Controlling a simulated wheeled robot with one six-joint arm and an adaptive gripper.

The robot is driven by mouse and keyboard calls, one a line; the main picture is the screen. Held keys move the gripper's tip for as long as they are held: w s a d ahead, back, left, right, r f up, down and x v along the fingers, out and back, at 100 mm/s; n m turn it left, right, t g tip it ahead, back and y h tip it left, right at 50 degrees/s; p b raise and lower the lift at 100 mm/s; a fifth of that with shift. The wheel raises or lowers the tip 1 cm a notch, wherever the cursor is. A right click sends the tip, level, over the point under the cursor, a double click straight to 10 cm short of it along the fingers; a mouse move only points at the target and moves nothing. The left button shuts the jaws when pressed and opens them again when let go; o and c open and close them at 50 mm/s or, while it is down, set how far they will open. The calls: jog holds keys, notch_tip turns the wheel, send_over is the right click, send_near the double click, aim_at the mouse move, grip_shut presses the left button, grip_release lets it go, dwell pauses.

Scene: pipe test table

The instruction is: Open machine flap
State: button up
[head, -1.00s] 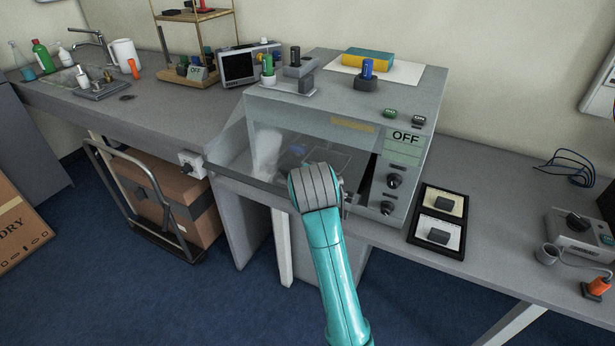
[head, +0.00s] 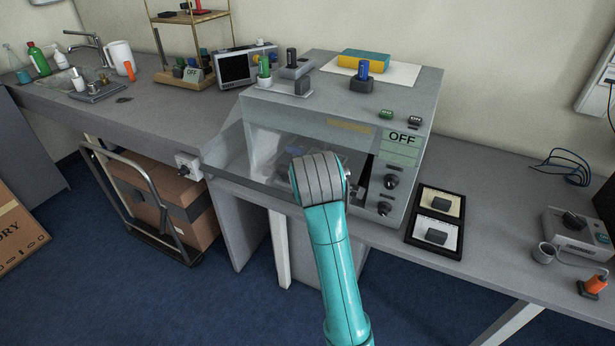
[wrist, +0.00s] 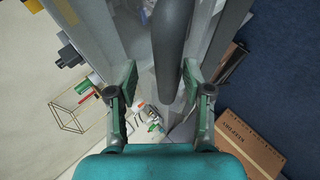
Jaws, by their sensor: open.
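The grey machine (head: 340,113) stands on the bench, with the word OFF on its front. Its clear flap (head: 268,150) covers the front opening and seems to stand out from it at the bottom; a dark gap shows at its right side. My gripper is hidden behind my teal arm in the head view, in front of the flap. In the wrist view my gripper (wrist: 160,95) is open, one finger on each side of a dark grey bar (wrist: 172,45), which looks like the flap's handle. I cannot tell whether the fingers touch it.
Dark knobs (head: 391,181) sit right of the opening. A black tray (head: 437,222) with two blocks lies on the bench right of the machine. A trolley with a cardboard box (head: 165,208) stands below left.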

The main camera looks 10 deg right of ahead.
jog(key=s+d+r, duration=0.1)
jog(key=s+r, duration=0.2)
jog(key=r, duration=0.4)
jog(key=shift+s, duration=0.35)
dwell(0.4)
